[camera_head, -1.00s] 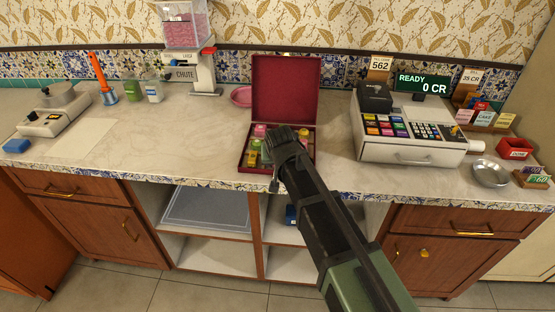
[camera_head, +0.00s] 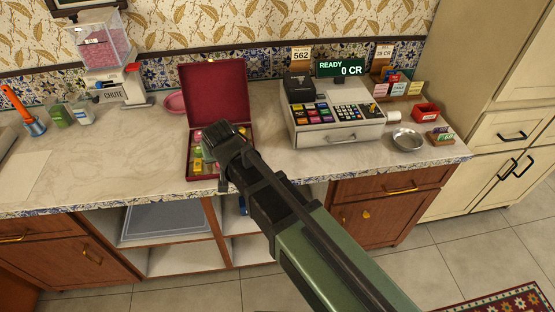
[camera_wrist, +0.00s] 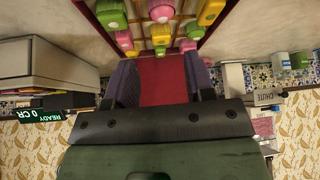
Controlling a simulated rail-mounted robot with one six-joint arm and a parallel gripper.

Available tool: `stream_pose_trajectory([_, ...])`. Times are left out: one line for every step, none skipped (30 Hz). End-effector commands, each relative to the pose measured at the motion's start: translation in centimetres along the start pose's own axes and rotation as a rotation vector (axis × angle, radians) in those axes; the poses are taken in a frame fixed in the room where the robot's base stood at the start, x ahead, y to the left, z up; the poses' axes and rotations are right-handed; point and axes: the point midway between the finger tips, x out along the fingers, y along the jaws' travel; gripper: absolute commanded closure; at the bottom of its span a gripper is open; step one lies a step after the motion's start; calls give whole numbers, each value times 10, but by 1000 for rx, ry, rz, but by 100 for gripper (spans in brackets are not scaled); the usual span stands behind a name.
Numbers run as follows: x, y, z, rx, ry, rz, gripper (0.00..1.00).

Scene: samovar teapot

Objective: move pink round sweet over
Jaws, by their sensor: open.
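The open dark-red box (camera_head: 188,160) holds sweets in pink, yellow and green; its lid stands up behind. In the wrist view, where the scene appears upside down, a pink sweet with a round top (camera_wrist: 161,12) sits near the top edge among the others. Smaller pink sweets (camera_wrist: 124,38) also show there. My gripper (camera_head: 222,140) is over the right part of the box and hides some sweets in the head view. In the wrist view my gripper (camera_wrist: 160,88) has its two dark fingers apart, with only the red lid seen between them.
A cash register (camera_head: 335,122) stands right of the box, with a metal dish (camera_head: 407,138) and a small red container (camera_head: 426,110) beyond. A pink dish (camera_head: 175,103) and the chute dispenser (camera_head: 100,50) are to the left. The counter left of the box is mostly clear.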

Motion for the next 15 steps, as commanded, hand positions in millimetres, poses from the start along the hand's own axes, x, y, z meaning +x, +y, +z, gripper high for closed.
stream_pose_trajectory([-1, 15, 5, 13, -17, 14, 51])
stream_pose_trajectory([-2, 30, 9, 24, -35, 27, 51])
stream_pose_trajectory([-5, 57, 19, 48, -70, 49, 51])
stream_pose_trajectory([-8, 82, 29, 69, -105, 68, 51])
stream_pose_trajectory([-13, 110, 42, 95, -146, 88, 51])
stream_pose_trajectory([-21, 147, 62, 135, -209, 111, 51])
stream_pose_trajectory([-29, 174, 80, 165, -258, 125, 51])
stream_pose_trajectory([-38, 199, 98, 197, -309, 134, 51])
stream_pose_trajectory([-51, 227, 123, 237, -372, 140, 51])
stream_pose_trajectory([-60, 244, 140, 264, -413, 139, 51])
stream_pose_trajectory([-69, 258, 155, 289, -451, 135, 51])
stream_pose_trajectory([-79, 272, 172, 316, -492, 129, 51])
stream_pose_trajectory([-84, 279, 181, 333, -516, 123, 51])
stream_pose_trajectory([-89, 284, 188, 344, -534, 117, 51])
stream_pose_trajectory([-93, 289, 195, 355, -550, 112, 51])
